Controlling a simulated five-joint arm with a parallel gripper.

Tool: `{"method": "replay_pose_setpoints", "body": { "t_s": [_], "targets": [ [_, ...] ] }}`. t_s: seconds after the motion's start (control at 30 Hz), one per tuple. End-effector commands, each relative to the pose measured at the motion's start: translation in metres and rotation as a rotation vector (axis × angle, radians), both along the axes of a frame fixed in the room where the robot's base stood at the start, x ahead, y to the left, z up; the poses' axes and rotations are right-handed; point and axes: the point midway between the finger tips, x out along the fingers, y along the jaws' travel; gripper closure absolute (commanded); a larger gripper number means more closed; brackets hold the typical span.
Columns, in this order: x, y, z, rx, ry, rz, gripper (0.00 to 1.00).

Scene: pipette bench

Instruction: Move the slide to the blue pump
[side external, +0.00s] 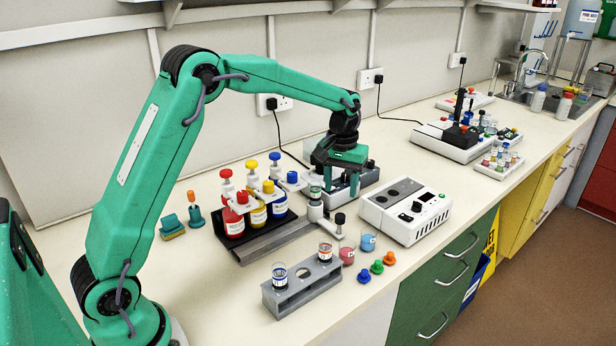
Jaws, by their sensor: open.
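The slide (317,212) is a small white carriage on a grey rail (268,240) in front of the pump bottles. It stands near the rail's right end and carries a small glass vial (315,192). The blue pump (292,178) tops the rightmost of three bottles, left of and behind the slide. The yellow pump (268,187) and red pump (242,197) lie further left. My gripper (338,181) is open, pointing down, close to the slide and above its right rear side. I cannot tell whether a finger touches it. The fingers partly overlap the grey device behind.
A grey rack (302,289) with two vials stands in front, with coloured stoppers (377,266) and small beakers (367,242) to its right. A white device (405,212) stands right of the slide. A grey knobbed unit (362,178) is behind my gripper. The left front bench is clear.

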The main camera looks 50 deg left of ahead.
Motion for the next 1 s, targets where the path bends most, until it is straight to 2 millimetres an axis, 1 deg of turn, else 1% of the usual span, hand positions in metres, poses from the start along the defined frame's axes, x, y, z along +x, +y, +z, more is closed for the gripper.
{"method": "replay_pose_setpoints", "body": {
  "t_s": [0.1,0.4,0.57,0.77,1.0],
  "targets": [
    [0.005,0.001,-0.009,-0.001,0.012,0.011,0.53],
    [0.007,0.002,-0.012,-0.001,0.014,0.014,0.53],
    [0.006,0.002,-0.02,-0.002,0.017,0.013,0.53],
    [0.006,0.002,-0.04,-0.001,0.016,0.013,0.53],
    [0.006,0.001,-0.069,-0.001,0.016,0.013,0.53]
  ]
}}
